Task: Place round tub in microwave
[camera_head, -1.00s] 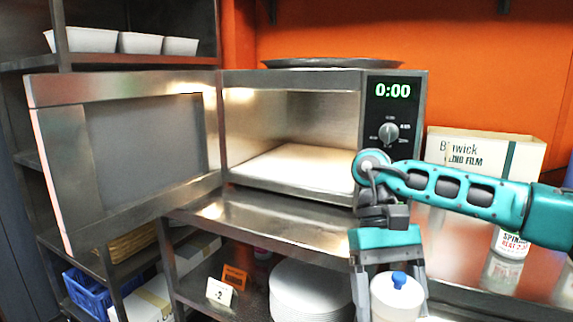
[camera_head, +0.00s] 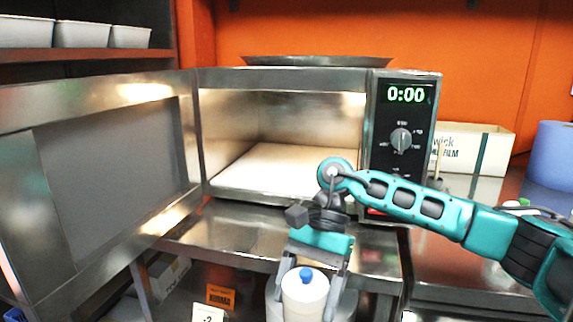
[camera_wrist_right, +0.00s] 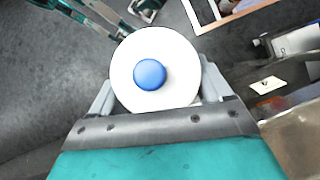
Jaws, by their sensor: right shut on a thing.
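The round tub (camera_head: 304,292) is white with a blue knob on its lid. My right gripper (camera_head: 306,285) is shut around it and holds it upright, low in front of the steel counter. In the right wrist view the tub's white lid (camera_wrist_right: 125,80) sits between the two grey fingers. The microwave (camera_head: 400,140) stands on the counter with its door (camera_head: 110,180) swung wide open to the left. Its cavity (camera_head: 270,165) is empty, with a pale floor, and its display reads 0:00. The tub is below and in front of the cavity opening. My left gripper is not seen in the head view.
A round metal tray (camera_head: 315,61) lies on top of the microwave. A film box (camera_head: 475,148) and a blue roll (camera_head: 555,155) stand to the right. White containers (camera_head: 82,34) sit on the upper left shelf.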

